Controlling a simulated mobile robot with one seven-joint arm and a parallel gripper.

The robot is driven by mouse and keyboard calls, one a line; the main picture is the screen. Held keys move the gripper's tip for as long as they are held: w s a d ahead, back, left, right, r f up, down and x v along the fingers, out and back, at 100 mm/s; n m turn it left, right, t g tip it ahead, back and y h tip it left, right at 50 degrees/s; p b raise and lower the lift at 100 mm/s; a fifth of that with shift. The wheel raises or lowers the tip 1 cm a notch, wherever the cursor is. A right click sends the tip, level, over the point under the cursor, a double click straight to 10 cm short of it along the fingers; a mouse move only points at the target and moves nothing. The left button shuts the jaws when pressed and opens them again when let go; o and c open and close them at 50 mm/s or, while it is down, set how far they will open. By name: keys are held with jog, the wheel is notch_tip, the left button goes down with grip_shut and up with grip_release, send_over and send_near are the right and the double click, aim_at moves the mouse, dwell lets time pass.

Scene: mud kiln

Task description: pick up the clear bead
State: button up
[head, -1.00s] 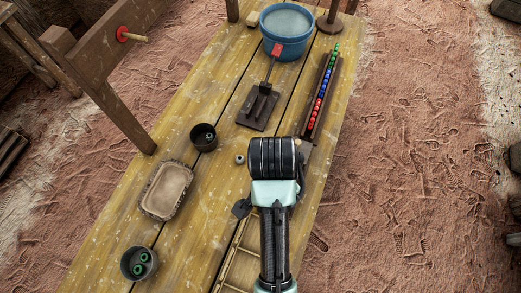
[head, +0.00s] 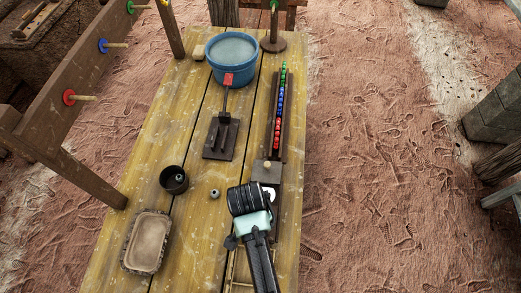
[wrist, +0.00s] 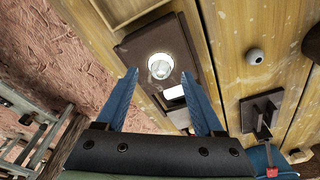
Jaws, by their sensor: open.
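A clear, glassy bead (wrist: 160,69) appears to sit in a round white spot on a dark wooden board (wrist: 137,48). In the head view the white spot (head: 271,192) shows at the near end of the long bead rack, partly beside my wrist, and the bead is too small to make out. My gripper (wrist: 159,75) is open and empty. Its two blue fingers reach toward the board, with the bead between the tips in the picture; the height gap cannot be told. In the head view my wrist hides the fingers.
A rack with green, blue and red beads (head: 279,110) runs along the table's right side. A grey nut-like bead (head: 214,193), dark cup (head: 174,180), shallow tray (head: 147,242) and blue bucket (head: 231,58) stand nearby.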

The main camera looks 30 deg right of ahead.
jog(key=shift+w+d+f, duration=0.15)
jog(key=shift+f, duration=0.95)
grip_shut()
